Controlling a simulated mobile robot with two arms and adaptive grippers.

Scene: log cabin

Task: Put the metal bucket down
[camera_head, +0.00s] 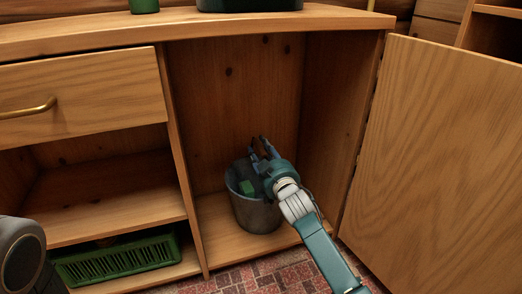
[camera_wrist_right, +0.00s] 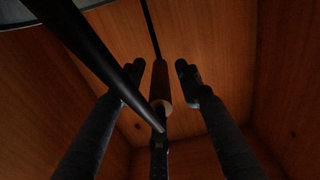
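The grey metal bucket (camera_head: 258,215) stands upright on the floor of the open cabinet compartment, with something green inside. My right gripper (camera_head: 263,147) is above the bucket, its arm coming in from the lower right. In the right wrist view its two fingers (camera_wrist_right: 157,82) are spread apart. A bail with a brown grip (camera_wrist_right: 162,85) lies between them, with gaps visible on both sides. A dark rod crosses the near left of that view. Part of the bucket's rim is hidden behind my gripper. My left gripper is not visible; only a grey arm part shows at lower left.
The open cabinet door (camera_head: 440,165) stands at the right. A green basket (camera_head: 118,260) sits on the lower left shelf. A drawer with a brass handle (camera_head: 28,108) is above.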

